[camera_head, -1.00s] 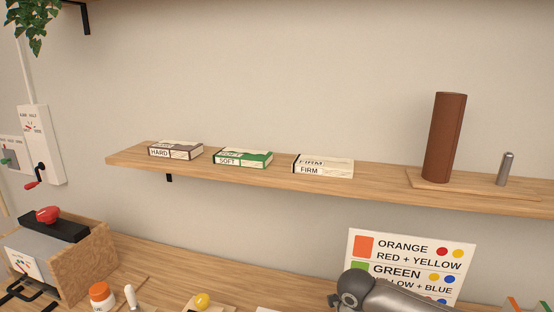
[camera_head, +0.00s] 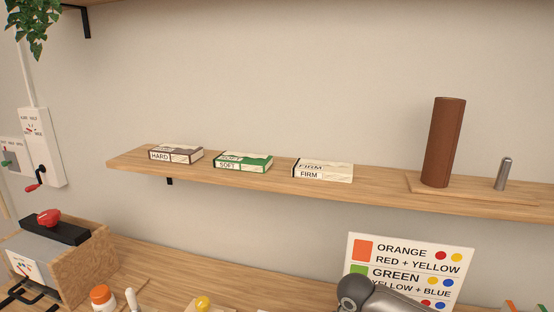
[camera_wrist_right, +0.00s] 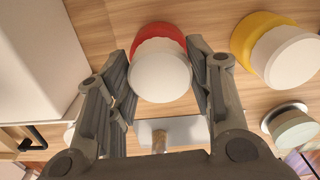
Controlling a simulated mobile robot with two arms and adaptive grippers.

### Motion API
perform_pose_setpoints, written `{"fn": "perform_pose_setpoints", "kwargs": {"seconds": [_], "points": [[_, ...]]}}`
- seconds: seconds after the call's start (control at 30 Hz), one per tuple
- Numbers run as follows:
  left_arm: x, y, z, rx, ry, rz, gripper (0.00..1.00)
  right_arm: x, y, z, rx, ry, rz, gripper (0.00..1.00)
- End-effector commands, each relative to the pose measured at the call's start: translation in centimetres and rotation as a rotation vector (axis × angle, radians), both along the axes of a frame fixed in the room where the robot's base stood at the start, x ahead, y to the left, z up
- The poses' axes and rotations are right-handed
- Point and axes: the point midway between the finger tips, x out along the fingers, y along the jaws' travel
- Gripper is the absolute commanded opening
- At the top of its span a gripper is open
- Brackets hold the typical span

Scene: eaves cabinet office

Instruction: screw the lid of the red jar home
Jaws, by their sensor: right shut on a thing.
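The red jar (camera_wrist_right: 157,33) shows in the right wrist view, with a pale round lid (camera_wrist_right: 161,78) on its near side. My right gripper (camera_wrist_right: 158,62) has one finger on each side of the lid and is shut on it. Whether the lid sits level or how far it is turned down cannot be told. The jar cannot be made out in the head view. My left gripper is in neither current view.
A yellow jar with a pale lid (camera_wrist_right: 286,52) stands close to the right. An orange-capped bottle (camera_head: 101,296) stands on the bench by a cork-sided box (camera_head: 92,262). A colour-mixing card (camera_head: 405,262) stands behind my arm. The shelf (camera_head: 240,182) holds small boxes and a brown cylinder.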

Motion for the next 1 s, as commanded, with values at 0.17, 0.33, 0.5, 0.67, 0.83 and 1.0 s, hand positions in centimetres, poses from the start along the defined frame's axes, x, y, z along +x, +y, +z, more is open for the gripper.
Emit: {"fn": "perform_pose_setpoints", "kwargs": {"seconds": [0.17, 0.33, 0.5, 0.67, 0.83, 1.0], "points": [[0.0, 0.0, 0.5, 0.000, 0.000, 0.000, 0.40, -0.1, 0.0, 0.0, -0.001, 0.004, -0.112, 0.19], [0.0, 0.0, 1.2, 0.000, 0.000, 0.000, 0.40, -0.2, -0.1, 0.0, -0.002, 0.005, -0.311, 0.19], [0.0, 0.0, 1.9, 0.000, 0.000, 0.000, 0.40, -0.2, -0.1, 0.0, -0.002, 0.006, -0.509, 0.19], [0.0, 0.0, 2.4, 0.000, 0.000, 0.000, 0.40, -0.2, -0.1, -0.1, -0.003, 0.005, -0.657, 0.19], [0.0, 0.0, 2.4, 0.000, 0.000, 0.000, 0.40, -0.2, -0.1, -0.2, -0.002, 0.004, -0.701, 0.19], [0.0, 0.0, 2.4, 0.000, 0.000, 0.000, 0.40, -0.2, -0.1, -0.2, -0.002, 0.004, -0.699, 0.19]]}}
